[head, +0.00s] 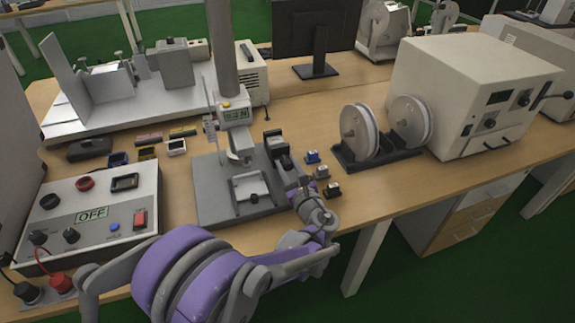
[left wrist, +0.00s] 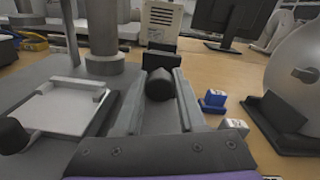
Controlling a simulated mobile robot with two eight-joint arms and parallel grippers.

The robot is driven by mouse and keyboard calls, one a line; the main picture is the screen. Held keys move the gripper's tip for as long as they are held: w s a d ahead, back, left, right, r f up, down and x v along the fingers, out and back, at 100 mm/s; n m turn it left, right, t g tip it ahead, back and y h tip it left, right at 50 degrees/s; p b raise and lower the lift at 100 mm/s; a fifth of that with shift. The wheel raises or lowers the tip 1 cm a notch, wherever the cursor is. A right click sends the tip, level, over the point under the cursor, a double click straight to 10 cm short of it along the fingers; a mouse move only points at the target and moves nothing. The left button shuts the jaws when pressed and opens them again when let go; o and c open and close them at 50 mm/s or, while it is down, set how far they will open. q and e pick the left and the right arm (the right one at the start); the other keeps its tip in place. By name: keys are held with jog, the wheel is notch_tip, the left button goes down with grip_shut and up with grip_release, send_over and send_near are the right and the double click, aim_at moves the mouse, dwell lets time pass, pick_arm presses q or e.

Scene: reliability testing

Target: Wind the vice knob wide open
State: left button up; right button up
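The test stand's grey base plate (head: 212,198) carries a pale vice (head: 262,181) with a black knob (head: 254,198) at its front. In the left wrist view the vice (left wrist: 62,112) lies left of my fingers, with its black knob (left wrist: 12,136) at the left edge. My left gripper (head: 284,160) is at the plate's right side. In the left wrist view its fingers (left wrist: 162,98) are spread apart, with a short black cylinder (left wrist: 159,84) between their tips. I cannot tell whether they touch it. My right gripper is out of view.
A control box (head: 100,215) reading OFF stands on the left. Small blocks (head: 321,171) sit just right of my gripper. A stand with two white reels (head: 358,132) and a large pale machine (head: 465,85) are farther right. Bare table (head: 400,190) lies at front right.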

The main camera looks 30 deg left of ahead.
pick_arm(q)
grip_shut()
jog(key=shift+n, duration=0.3)
jog(key=n+p, duration=0.1)
jog(key=n, duration=0.8)
jog(key=shift+s+f+n+p, duration=0.1)
jog(key=shift+n+p, duration=0.2)
dwell(0.4)
jog(key=o, duration=0.7)
grip_release()
jog(key=shift+c, duration=0.2)
